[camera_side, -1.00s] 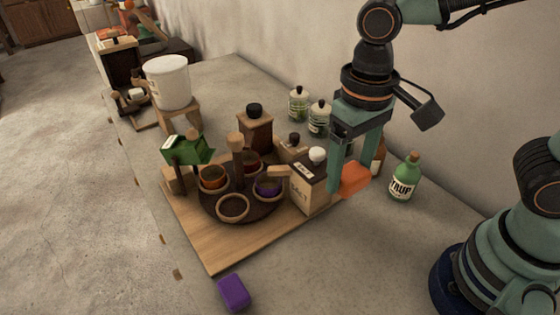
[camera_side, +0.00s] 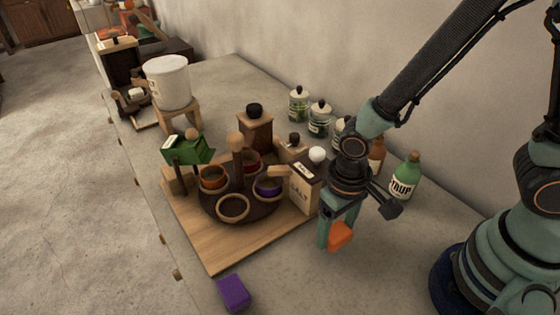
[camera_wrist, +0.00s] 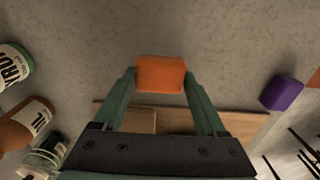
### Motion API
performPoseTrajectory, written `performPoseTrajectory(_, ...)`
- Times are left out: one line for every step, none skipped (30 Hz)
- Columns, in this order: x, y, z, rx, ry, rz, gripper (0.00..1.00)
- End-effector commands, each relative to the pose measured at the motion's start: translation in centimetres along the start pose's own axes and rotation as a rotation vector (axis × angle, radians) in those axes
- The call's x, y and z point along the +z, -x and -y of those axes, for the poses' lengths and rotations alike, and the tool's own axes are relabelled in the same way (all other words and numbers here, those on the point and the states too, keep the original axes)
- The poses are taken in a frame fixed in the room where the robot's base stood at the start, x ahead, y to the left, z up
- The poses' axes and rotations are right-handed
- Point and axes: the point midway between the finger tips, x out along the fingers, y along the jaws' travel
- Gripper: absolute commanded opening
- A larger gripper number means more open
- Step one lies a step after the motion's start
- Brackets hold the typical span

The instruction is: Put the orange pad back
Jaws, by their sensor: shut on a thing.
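The orange pad (camera_side: 341,236) is a small rounded block. My gripper (camera_side: 333,240) is shut on it, low over the counter just right of the wooden board; I cannot tell the exact gap below. In the wrist view the pad (camera_wrist: 161,73) sits between the two fingertips (camera_wrist: 160,82). On the board a dark round turntable (camera_side: 238,222) carries several wooden-rimmed cups.
A purple block (camera_side: 233,292) lies on the counter in front of the board (camera_side: 213,258). A salt box (camera_side: 304,190) stands between turntable and gripper. A syrup bottle (camera_side: 404,180) and jars (camera_side: 319,118) line the wall. A knob post (camera_side: 236,150) rises from the turntable.

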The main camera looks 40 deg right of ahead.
Motion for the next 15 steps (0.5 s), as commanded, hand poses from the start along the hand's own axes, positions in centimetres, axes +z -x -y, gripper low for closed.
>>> performPoseTrajectory(0.1,-0.7,0.0,0.002,0.000,0.004,0.22)
performPoseTrajectory(0.1,-1.0,-0.1,0.003,0.000,0.005,0.22)
performPoseTrajectory(0.1,-1.4,0.0,0.002,0.000,0.003,0.22)
performPoseTrajectory(0.1,-1.7,0.0,0.002,0.000,0.004,0.22)
performPoseTrajectory(0.0,-1.9,0.0,0.002,0.000,0.003,0.22)
performPoseTrajectory(0.0,-2.1,0.0,0.001,0.000,0.002,0.22)
performPoseTrajectory(0.0,-2.2,0.0,0.001,0.000,0.001,0.22)
performPoseTrajectory(0.0,-2.2,0.0,0.000,0.000,0.001,0.22)
performPoseTrajectory(0.0,-2.3,0.0,0.000,0.000,0.000,0.22)
performPoseTrajectory(0.0,-2.3,0.0,0.000,0.000,0.000,0.22)
performPoseTrajectory(0.0,-2.3,0.0,0.000,0.000,-0.001,0.22)
performPoseTrajectory(0.0,-2.3,0.0,0.000,0.000,-0.001,0.22)
performPoseTrajectory(0.0,-2.3,0.0,0.000,0.000,-0.001,0.22)
performPoseTrajectory(0.0,-2.3,0.0,0.000,0.000,-0.001,0.22)
performPoseTrajectory(0.0,-2.3,0.0,0.000,0.000,-0.001,0.22)
